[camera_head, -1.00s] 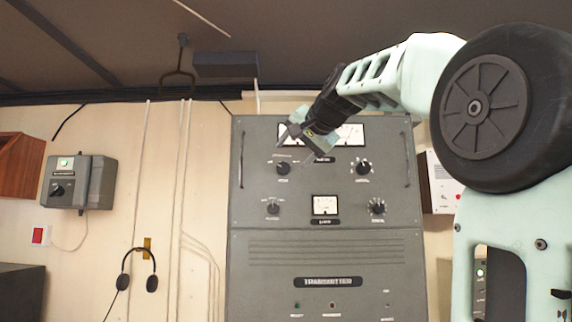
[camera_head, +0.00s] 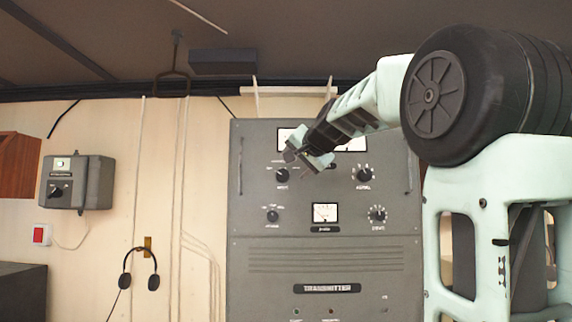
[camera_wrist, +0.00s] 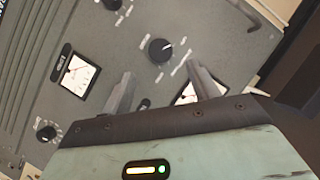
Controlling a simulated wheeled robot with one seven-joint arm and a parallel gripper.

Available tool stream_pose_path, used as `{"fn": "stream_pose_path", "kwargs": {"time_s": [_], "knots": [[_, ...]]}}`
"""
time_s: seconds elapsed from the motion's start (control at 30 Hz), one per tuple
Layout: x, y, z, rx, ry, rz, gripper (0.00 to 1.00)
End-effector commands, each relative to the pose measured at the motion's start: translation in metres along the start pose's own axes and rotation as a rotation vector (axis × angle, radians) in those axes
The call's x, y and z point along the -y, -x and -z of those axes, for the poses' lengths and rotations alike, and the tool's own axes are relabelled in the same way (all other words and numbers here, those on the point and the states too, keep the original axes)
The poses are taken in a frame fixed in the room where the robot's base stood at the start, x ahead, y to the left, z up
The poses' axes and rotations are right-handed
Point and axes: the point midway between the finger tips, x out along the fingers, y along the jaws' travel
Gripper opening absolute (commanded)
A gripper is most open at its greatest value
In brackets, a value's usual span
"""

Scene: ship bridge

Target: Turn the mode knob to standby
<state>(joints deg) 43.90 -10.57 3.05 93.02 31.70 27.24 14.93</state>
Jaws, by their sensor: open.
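The grey transmitter panel (camera_head: 325,265) carries several black knobs. The upper-left knob (camera_head: 282,175) is closest to my gripper (camera_head: 297,162) in the head view. In the wrist view this knob (camera_wrist: 160,50) lies just beyond and between the fingertips, with a white pointer line and small white labels around it. The labels are too small to read, so I cannot tell for certain which knob is the mode knob. My gripper (camera_wrist: 160,78) is open and empty, and appears apart from the knob.
Other knobs are at upper right (camera_head: 364,175), lower left (camera_head: 272,215) and lower right (camera_head: 377,214), around a small meter (camera_head: 325,212). A wide meter sits at the top, partly behind my arm. A wall box (camera_head: 78,183) and headphones (camera_head: 139,270) are left.

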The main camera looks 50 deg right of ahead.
Motion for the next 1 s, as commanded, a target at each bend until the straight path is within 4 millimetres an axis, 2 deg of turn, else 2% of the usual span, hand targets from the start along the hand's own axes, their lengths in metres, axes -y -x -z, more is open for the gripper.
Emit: {"fn": "stream_pose_path", "kwargs": {"time_s": [0.1,0.33,0.5,0.8,0.97,1.0], "knots": [[0.002,-0.025,0.002,0.003,-0.001,-0.003,0.60],[0.001,-0.060,0.001,0.002,-0.001,-0.001,0.60],[0.001,-0.071,0.000,0.001,0.001,0.000,0.60],[0.000,-0.073,0.000,-0.001,0.001,0.000,0.60],[0.000,-0.073,0.000,0.000,0.001,0.000,0.16],[0.000,-0.073,0.000,-0.001,0.001,0.000,0.16]]}}
